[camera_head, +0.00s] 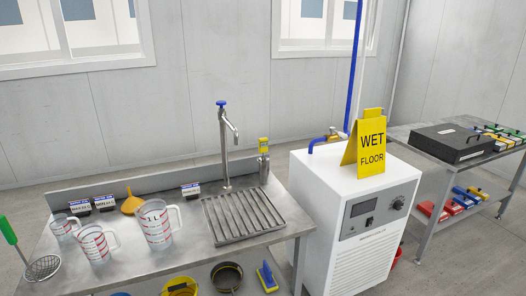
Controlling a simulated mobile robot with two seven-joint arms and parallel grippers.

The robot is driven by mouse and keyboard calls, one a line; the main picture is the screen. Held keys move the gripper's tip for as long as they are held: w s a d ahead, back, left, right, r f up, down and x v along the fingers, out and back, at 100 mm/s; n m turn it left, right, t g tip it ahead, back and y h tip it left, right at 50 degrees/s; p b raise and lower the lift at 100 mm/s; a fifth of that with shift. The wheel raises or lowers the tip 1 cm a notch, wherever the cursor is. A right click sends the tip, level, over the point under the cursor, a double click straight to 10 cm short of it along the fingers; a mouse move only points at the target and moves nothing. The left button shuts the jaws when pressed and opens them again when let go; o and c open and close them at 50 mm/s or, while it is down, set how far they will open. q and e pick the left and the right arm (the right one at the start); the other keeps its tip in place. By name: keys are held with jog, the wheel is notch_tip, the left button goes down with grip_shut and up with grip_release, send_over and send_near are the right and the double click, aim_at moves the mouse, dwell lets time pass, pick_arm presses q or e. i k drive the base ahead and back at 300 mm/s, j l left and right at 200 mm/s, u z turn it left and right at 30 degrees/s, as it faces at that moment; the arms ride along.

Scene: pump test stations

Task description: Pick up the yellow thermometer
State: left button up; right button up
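A small yellow device with a small display, which looks like the yellow thermometer (263,145), stands upright at the back right of the steel sink bench (180,253). Its lower part sits in or on a grey metal holder (264,170), and I cannot tell how deep it goes. It is just right of the tall tap (224,150) and behind the ribbed drain tray (240,217). Neither of my grippers shows in the head view.
Measuring jugs (157,224), an orange funnel (132,202) and a green-handled strainer (43,267) stand on the bench's left. A white machine (355,215) with a yellow wet floor sign (371,145) stands at the right. A side table (430,155) holds a black case (452,143).

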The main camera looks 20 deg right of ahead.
aim_at(263, 142)
jog(key=i+l+u, duration=0.1)
jog(key=u, duration=0.35)
jog(key=l+u, duration=0.4)
jog(key=i+l+u, duration=0.15)
jog(key=l, duration=0.3)
jog(key=l+u, duration=0.2)
jog(key=l, duration=1.15)
jog(key=i+u, duration=0.05)
